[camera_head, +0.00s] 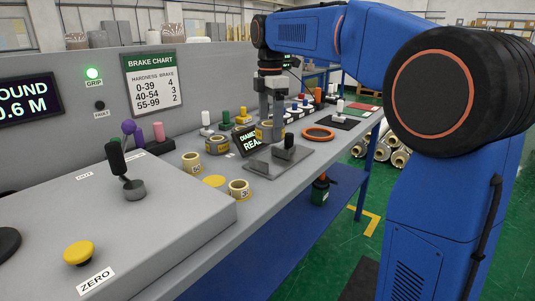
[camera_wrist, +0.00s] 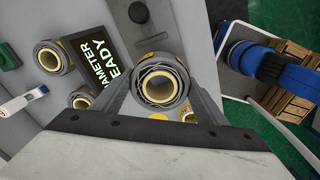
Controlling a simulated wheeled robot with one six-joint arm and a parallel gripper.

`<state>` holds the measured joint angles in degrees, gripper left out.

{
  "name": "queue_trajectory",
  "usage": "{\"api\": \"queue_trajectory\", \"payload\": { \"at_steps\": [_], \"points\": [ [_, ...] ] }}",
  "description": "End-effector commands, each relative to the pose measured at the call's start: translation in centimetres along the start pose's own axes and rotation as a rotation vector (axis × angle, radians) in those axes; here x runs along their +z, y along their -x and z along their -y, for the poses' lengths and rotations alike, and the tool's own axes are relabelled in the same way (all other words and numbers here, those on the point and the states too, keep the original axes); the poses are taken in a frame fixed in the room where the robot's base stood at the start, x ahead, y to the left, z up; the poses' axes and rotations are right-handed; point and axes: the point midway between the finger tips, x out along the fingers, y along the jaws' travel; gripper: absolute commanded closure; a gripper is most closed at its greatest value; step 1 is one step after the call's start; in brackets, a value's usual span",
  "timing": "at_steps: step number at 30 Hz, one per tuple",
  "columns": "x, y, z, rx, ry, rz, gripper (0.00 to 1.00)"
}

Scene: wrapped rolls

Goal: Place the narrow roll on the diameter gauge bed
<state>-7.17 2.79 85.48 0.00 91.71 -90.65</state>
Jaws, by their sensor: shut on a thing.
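My gripper (camera_head: 270,122) reaches down over the bench and is shut on a wrapped roll (camera_head: 266,133). In the wrist view the roll (camera_wrist: 142,86) sits between the two fingers, its cream core facing the camera. It has a dark wrapping and a yellow label. The gauge bed (camera_head: 264,168) is a grey plate with a dark block and post on it. The held roll appears just above and behind this plate; I cannot tell the exact gap. The diameter display (camera_head: 249,141), partly hidden by the gripper, reads READY.
Other rolls stand on the bench at left (camera_head: 192,162), in front (camera_head: 238,190) and behind (camera_head: 217,146). A yellow disc (camera_head: 214,182) lies between them. An orange ring (camera_head: 318,134) lies right of the bed. A grey console (camera_head: 120,220) with a lever fills the near left.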

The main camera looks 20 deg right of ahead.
Motion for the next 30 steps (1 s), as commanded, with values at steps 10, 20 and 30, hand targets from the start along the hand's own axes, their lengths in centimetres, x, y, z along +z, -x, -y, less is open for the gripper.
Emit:
{"api": "queue_trajectory", "payload": {
  "at_steps": [10,20,30],
  "points": [
    [0.0,-4.1,0.0,-0.001,0.000,0.000,0.63],
    [0.0,-7.7,0.1,-0.002,0.000,0.000,0.63],
    [0.0,-8.2,0.0,0.000,0.000,0.000,0.63]
  ]
}}
